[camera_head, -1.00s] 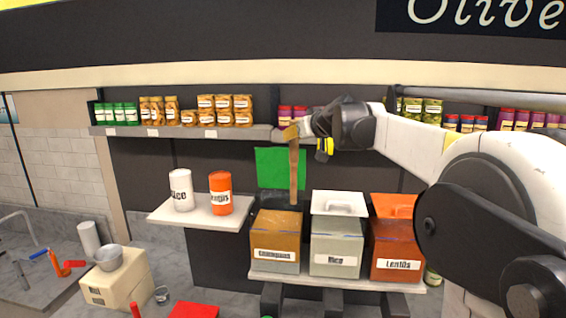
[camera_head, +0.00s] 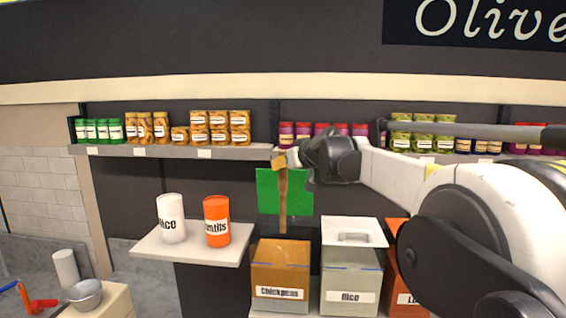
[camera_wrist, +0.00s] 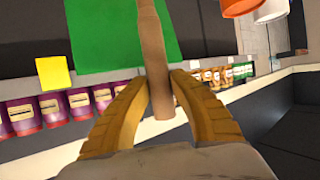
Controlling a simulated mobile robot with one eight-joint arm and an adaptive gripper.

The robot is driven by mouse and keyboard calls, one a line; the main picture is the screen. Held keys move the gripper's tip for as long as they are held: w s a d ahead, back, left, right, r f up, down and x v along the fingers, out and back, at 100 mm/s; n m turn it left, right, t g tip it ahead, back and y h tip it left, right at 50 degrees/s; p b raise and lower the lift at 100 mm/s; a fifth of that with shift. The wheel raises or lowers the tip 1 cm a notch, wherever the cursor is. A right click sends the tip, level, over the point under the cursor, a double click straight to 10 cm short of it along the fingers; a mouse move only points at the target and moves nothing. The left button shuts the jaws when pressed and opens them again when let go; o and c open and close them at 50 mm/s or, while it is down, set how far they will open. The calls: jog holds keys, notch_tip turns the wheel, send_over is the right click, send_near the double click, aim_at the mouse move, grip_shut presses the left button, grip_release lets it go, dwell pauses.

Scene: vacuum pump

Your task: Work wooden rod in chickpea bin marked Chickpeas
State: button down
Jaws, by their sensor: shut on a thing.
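A wooden rod (camera_head: 283,203) hangs nearly upright from my gripper (camera_head: 282,161), its lower end just above the chickpea bin. My gripper's two yellow fingers are shut on the rod's upper end, and the wrist view shows the rod (camera_wrist: 153,50) between the fingers (camera_wrist: 158,98). The orange-brown bin marked Chickpeas (camera_head: 279,275) stands on a low shelf and its top looks open. In the head view the rod's tip lies near the bin's back edge.
A grey Rice bin (camera_head: 350,282) with a white lid stands right of the chickpea bin, then a red-orange Lentils bin (camera_head: 398,265), partly hidden by my arm. A white shelf (camera_head: 190,248) with two canisters is left. A green panel (camera_head: 298,192) is behind the rod.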

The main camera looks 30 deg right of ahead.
aim_at(283, 195)
jog(key=shift+w+f+b, duration=0.1)
jog(key=shift+f+b, duration=4.35)
jog(key=shift+f, duration=2.65)
jog(key=shift+r, duration=0.15)
jog(key=shift+r+p, duration=1.6)
jog(key=shift+r, duration=0.55)
jog(key=shift+f, duration=0.1)
jog(key=shift+f+b, duration=1.6)
jog(key=shift+f, duration=0.65)
jog(key=shift+r, duration=0.15)
jog(key=shift+r+p, duration=1.65)
jog(key=shift+r, duration=0.6)
